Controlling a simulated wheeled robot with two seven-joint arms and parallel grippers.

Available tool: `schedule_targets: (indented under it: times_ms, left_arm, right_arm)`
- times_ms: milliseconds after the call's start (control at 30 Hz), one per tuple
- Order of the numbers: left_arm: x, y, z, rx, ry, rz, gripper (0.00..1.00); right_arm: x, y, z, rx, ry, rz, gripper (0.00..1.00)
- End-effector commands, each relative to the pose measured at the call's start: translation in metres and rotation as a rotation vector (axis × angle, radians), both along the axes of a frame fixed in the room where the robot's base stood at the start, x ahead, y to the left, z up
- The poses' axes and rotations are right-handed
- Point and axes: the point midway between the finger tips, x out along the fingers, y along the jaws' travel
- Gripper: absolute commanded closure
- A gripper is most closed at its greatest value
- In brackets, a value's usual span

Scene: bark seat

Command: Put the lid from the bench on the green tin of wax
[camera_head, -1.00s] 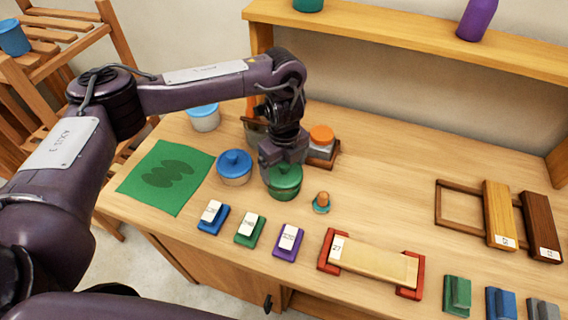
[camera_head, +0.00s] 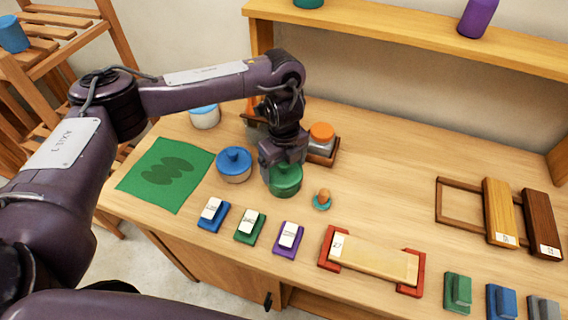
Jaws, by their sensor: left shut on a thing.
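The green tin of wax (camera_head: 285,192) stands on the bench top, left of centre and right of a blue-lidded tin. My right gripper is not in view.
Blue-lidded tin (camera_head: 234,164) stands close on the left. An orange-topped jar (camera_head: 321,138) stands behind right, and a small wooden knob on a teal base (camera_head: 322,199) in front right. Labelled blocks (camera_head: 248,228) line the front.

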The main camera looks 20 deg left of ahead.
Motion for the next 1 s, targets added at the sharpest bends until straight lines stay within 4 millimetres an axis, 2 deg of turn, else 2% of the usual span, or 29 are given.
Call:
schedule_targets:
  times_ms: [900, 933, 1000]
  left_arm:
    - [0.000, 0.000, -0.013, -0.001, 0.001, 0.000, 0.33]
    - [0.000, 0.000, -0.012, -0.001, 0.001, 0.000, 0.08]
    - [0.000, 0.000, -0.012, -0.001, 0.001, 0.000, 0.00]
  right_arm:
    - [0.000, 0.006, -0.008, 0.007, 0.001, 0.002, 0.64]
    - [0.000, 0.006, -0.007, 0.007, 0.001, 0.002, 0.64]
    - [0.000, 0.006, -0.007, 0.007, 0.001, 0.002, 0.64]
